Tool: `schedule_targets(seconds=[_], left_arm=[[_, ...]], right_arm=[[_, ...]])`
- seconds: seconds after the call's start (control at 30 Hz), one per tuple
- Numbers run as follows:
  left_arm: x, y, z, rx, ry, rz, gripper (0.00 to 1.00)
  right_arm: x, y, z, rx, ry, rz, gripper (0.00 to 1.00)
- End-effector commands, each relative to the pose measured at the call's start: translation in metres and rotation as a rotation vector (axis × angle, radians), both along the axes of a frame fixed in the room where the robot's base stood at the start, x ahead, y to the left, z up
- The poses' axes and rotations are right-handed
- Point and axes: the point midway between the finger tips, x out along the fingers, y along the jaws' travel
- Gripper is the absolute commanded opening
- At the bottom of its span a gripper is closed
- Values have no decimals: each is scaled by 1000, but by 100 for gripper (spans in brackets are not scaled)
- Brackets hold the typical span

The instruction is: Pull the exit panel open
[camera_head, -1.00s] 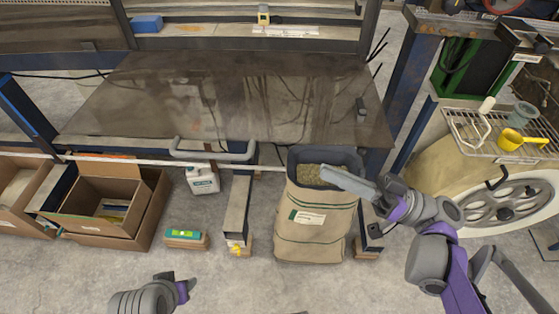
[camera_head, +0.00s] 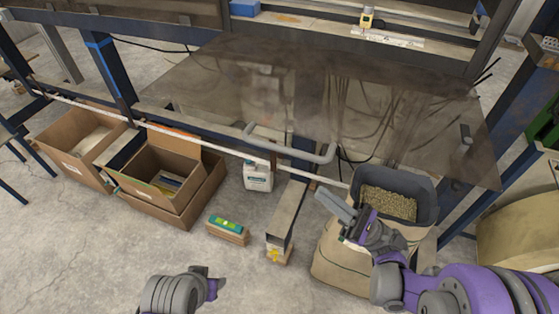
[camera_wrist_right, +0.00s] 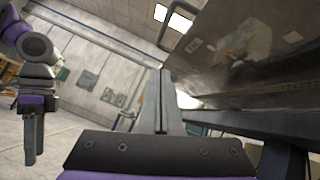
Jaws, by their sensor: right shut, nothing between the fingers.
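The exit panel (camera_head: 235,95) is a dark, glossy, see-through sheet under the machine's frame. Its grey bar handle (camera_head: 290,148) runs along the lower edge. The panel also fills the upper right of the right wrist view (camera_wrist_right: 250,55), with the bent handle (camera_wrist_right: 178,32) near the top. My right gripper (camera_head: 330,203) is shut and empty, below and right of the handle and apart from it in the head view. Its closed fingers (camera_wrist_right: 161,95) show in the wrist view. My left gripper (camera_head: 212,286) is at the bottom, away from the panel; its finger opening is unclear.
A sack of pellets (camera_head: 395,205) stands beneath and behind my right gripper. Cardboard boxes (camera_head: 165,180) are at left. The floor at lower left is clear.

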Motion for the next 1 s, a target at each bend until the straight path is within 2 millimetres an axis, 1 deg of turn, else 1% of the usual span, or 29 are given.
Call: schedule_targets(seconds=[0.03,0.17,0.27,0.33,0.47,0.7,0.8,0.9,1.0], left_arm=[[0,0,-3,0,1,0,50],[0,0,-5,0,2,0,50],[0,0,-4,0,1,0,50],[0,0,-2,0,1,0,50],[0,0,4,0,-1,0,50],[-1,0,14,0,-5,0,50],[-1,0,18,0,-6,0,50],[-1,0,22,0,-8,0,50],[-1,0,24,0,-8,0,50]], right_arm=[[1,5,-7,23,51,57,0],[2,10,-12,53,134,148,0],[2,15,-9,61,152,168,0],[2,20,-4,61,152,170,0],[4,36,13,60,150,171,0],[10,73,50,59,150,170,0],[12,84,64,59,149,167,0],[9,83,80,59,149,164,0],[8,83,90,59,149,164,0]])
